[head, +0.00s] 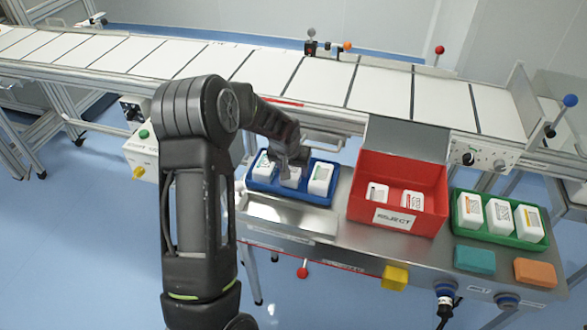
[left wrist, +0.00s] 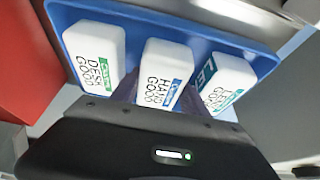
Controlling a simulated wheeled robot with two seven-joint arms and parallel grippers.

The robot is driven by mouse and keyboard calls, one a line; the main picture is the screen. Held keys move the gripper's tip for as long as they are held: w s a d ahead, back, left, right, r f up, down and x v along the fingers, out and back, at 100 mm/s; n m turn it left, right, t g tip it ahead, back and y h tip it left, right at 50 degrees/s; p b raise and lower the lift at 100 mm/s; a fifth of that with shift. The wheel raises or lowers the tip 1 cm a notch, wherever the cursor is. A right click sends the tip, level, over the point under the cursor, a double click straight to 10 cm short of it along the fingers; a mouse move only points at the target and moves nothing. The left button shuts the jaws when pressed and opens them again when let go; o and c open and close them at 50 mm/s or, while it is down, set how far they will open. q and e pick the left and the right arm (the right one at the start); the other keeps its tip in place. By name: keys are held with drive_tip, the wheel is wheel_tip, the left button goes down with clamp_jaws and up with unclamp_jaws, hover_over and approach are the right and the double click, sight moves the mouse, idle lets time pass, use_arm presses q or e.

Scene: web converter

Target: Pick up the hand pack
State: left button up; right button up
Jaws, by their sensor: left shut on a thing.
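The hand pack (left wrist: 165,75) is a white box with blue and black print, reading "HAND GOOD", in the middle of the blue tray. It also shows in the head view (head: 290,177), below my left gripper (head: 287,160). My left gripper is shut on the hand pack; its fingers are mostly hidden in the left wrist view. I cannot tell whether the pack is clear of the tray floor. The desk pack (left wrist: 95,58) and the lens pack (left wrist: 222,82) stand on either side of it. My right gripper is not in view.
The blue tray (head: 296,198) sits on a steel bench. Right of it is a red reject bin (head: 365,210) holding two white packs, then a green tray (head: 545,243) with three packs. Teal (head: 474,259) and orange (head: 535,272) blocks lie in front. A conveyor (head: 380,87) runs behind.

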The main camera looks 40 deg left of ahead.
use_arm(q)
wheel_tip(320, 180, up, 10)
drive_tip(key=shift+f, duration=0.1)
idle(0.6)
